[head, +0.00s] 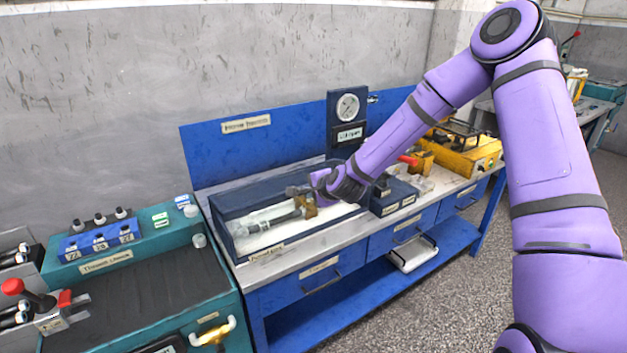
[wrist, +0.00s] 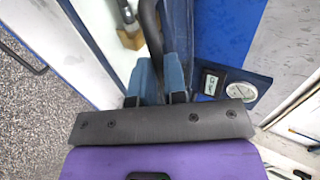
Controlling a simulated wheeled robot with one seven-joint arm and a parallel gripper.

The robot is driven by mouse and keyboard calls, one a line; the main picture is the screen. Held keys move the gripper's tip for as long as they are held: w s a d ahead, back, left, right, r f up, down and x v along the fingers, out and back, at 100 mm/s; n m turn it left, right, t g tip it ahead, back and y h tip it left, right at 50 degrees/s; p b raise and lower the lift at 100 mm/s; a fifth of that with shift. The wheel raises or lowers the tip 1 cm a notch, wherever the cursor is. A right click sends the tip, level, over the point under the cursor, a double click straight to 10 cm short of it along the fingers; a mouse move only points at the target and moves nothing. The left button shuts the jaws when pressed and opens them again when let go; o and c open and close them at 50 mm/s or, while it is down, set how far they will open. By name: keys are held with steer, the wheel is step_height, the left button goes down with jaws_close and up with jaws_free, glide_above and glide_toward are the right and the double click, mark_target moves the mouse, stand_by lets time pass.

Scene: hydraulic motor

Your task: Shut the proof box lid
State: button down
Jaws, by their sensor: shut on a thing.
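The proof box (head: 228,243) is a long dark blue box on the workbench. Its top is open to view, showing a pale inside, and a dark blue panel stands along its back; I cannot tell whether this is the raised lid. A grey cylinder with a brass-coloured part (head: 308,207) lies inside. My gripper (head: 318,199) is over the right half of the box, its fingertips partly hidden by my arm. In the wrist view its blue fingers (wrist: 160,78) are shut on a dark curved bar (wrist: 150,28), which looks like a handle. The box inside shows beside it.
A pressure gauge (head: 347,107) stands on the blue backboard behind. Small dark blocks (head: 394,198) sit right of the box, and a yellow machine (head: 466,150) stands farther right. A teal console (head: 140,290) is at the left. The bench has a narrow clear front strip.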

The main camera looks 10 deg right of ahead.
step_height(320, 180, down, 11)
steer(key=s+t+y, duration=0.1)
steer(key=s+t, duration=0.1)
steer(key=t, duration=0.2)
steer(key=shift+d, duration=0.3)
steer(key=shift+f, duration=0.1)
steer(key=c, duration=1.2)
jaws_free()
steer(key=shift+o, duration=0.2)
steer(key=shift+w+f, duration=0.1)
steer(key=shift+w, duration=0.05)
steer(key=v, duration=1)
steer(key=shift+s+r, duration=0.2)
steer(key=shift+s, duration=0.15)
